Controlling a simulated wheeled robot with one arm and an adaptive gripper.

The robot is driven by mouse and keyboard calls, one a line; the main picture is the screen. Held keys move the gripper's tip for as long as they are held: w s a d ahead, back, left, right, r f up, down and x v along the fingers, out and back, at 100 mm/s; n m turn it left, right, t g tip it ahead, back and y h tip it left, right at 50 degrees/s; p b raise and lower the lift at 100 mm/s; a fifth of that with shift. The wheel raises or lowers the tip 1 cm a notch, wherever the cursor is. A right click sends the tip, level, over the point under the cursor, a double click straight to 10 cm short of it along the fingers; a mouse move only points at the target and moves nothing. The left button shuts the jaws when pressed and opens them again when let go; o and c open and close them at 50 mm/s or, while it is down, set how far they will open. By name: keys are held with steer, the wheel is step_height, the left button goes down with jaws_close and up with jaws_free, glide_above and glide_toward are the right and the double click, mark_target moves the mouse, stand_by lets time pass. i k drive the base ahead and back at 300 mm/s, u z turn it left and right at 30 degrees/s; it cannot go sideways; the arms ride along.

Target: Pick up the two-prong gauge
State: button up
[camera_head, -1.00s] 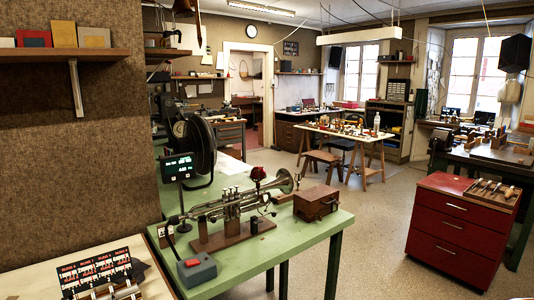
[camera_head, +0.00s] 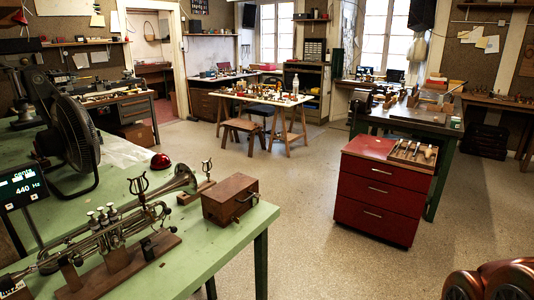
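I cannot single out the two-prong gauge with certainty. A small dark upright piece with a forked top (camera_head: 207,166) stands on a low wooden block (camera_head: 195,193) behind the horn's bell. A dark lyre-shaped piece (camera_head: 139,185) shows above the horn's valves. The silvery brass horn (camera_head: 120,222) lies on a wooden stand on the green table (camera_head: 225,262). My gripper is not in view.
A wooden box (camera_head: 230,199) sits at the green table's right edge. A red dome (camera_head: 160,162), a black fan (camera_head: 75,132) and a 440 Hz display (camera_head: 22,188) are at left. A red drawer cabinet (camera_head: 383,195) stands right. Open floor (camera_head: 310,240) lies between.

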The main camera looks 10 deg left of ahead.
mark_target(101, 139)
steer(key=z, duration=0.2)
steer(key=i, duration=3.65)
steer(key=u, duration=0.6)
steer(key=i, duration=1.15)
steer(key=u, duration=2)
steer(key=i, duration=1)
steer(key=u, duration=0.95)
steer(key=k, duration=0.25)
steer(key=z, duration=0.7)
